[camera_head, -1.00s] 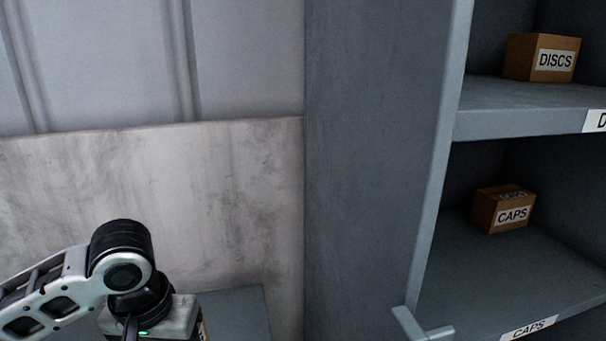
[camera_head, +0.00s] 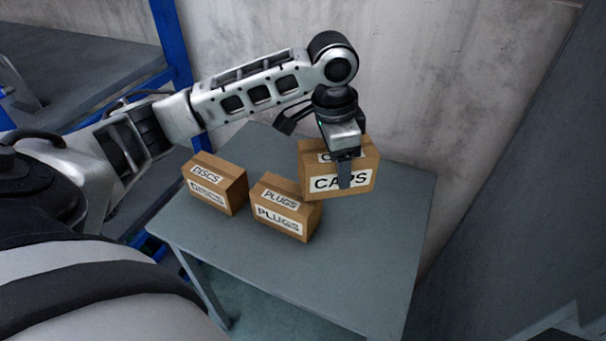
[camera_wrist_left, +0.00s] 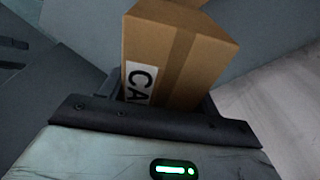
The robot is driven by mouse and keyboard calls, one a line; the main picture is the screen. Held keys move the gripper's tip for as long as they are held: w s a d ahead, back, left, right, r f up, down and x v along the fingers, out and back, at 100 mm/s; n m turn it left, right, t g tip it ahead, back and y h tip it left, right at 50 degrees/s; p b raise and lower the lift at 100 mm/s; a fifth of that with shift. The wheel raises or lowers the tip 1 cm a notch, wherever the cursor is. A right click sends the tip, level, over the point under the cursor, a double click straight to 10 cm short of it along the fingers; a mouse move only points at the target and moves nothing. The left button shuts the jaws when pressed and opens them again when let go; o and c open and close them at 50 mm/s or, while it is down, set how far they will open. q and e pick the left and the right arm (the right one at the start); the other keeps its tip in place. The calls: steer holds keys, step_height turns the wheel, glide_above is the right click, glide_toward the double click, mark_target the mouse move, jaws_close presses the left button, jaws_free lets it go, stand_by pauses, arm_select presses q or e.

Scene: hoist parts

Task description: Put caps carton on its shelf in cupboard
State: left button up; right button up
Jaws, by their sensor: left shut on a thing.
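The caps carton (camera_head: 362,182) is a brown box with a white CAPS label, at the back right of the grey table in the head view. My left gripper (camera_head: 345,172) points down from above and is shut on it, with one finger across the label. In the left wrist view the carton (camera_wrist_left: 180,60) fills the space between the fingers (camera_wrist_left: 160,100). I cannot tell for sure whether the carton is clear of the tabletop. The cupboard's shelves are out of view now; a plain grey panel (camera_head: 520,190) stands at the right. My right gripper is not in view.
A DISCS carton (camera_head: 214,184) and a PLUGS carton (camera_head: 286,206) stand on the table (camera_head: 330,275), left of the caps carton. A wall (camera_head: 440,70) rises behind the table. A blue-framed rack (camera_head: 168,40) stands at the left. The table's front right is clear.

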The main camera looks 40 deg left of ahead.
arm_select(q)
steer(key=w+a+m, duration=0.4)
steer(key=a+m, duration=0.2)
steer(key=m, duration=0.1)
steer(key=shift+g, duration=0.3)
step_height(320, 180, down, 11)
steer(key=shift+s+r+b, duration=0.1)
steer(key=shift+r+b, duration=0.1)
steer(key=shift+b, duration=0.45)
steer(key=shift+f, duration=0.15)
steer(key=o, duration=1.3)
steer(key=shift+o, duration=0.2)
